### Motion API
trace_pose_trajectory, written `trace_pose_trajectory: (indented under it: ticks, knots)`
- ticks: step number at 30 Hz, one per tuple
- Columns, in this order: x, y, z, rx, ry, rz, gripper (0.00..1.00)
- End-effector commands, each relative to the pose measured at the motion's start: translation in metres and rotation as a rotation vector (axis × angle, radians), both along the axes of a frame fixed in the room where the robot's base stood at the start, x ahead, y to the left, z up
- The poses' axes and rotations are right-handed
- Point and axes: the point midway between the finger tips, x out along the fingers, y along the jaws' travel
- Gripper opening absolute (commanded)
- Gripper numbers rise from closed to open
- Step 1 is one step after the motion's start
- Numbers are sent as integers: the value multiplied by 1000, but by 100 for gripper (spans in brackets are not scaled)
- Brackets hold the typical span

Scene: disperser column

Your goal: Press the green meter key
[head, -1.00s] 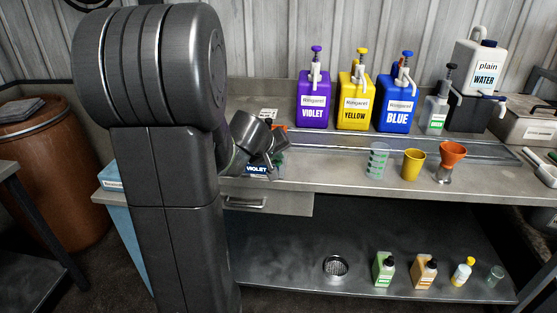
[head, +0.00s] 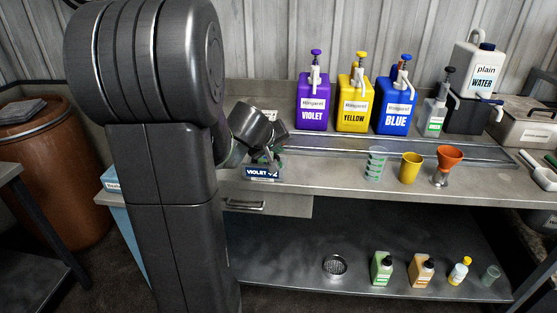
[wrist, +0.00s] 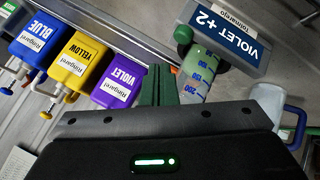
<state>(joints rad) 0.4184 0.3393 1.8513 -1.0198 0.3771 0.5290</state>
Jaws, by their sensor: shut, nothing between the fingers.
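A dark blue sign reading VIOLET +2 (head: 262,173) stands at the bench's front edge; it shows large in the wrist view (wrist: 232,36). A dark green round piece (wrist: 183,34) sits at the sign's left end in the wrist view and looks like the green key. My gripper's green fingers (wrist: 160,70) are shut and empty, a little apart from that piece in the picture; contact cannot be seen. In the head view my gripper (head: 272,157) is just behind the sign, partly hidden by my wrist. The key is not clear in that view.
A graduated clear vessel (wrist: 196,78) stands close beside my fingers. Violet (head: 312,100), yellow (head: 354,103) and blue (head: 395,104) dispensers stand behind. A clear beaker (head: 375,163), yellow cup (head: 411,168) and orange funnel (head: 449,157) stand right on the bench.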

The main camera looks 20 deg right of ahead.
Motion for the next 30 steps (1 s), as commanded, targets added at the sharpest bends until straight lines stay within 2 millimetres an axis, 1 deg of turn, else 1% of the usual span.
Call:
trace_pose_trajectory:
  ticks: [1, 6, 9, 30]
  knots:
    - [0, 0, 10, 0, -1, 1, 0]
    - [0, 0, 27, 0, 0, 0, 0]
    - [0, 0, 32, 0, 1, 1, 0]
    - [0, 0, 29, 0, 1, 1, 0]
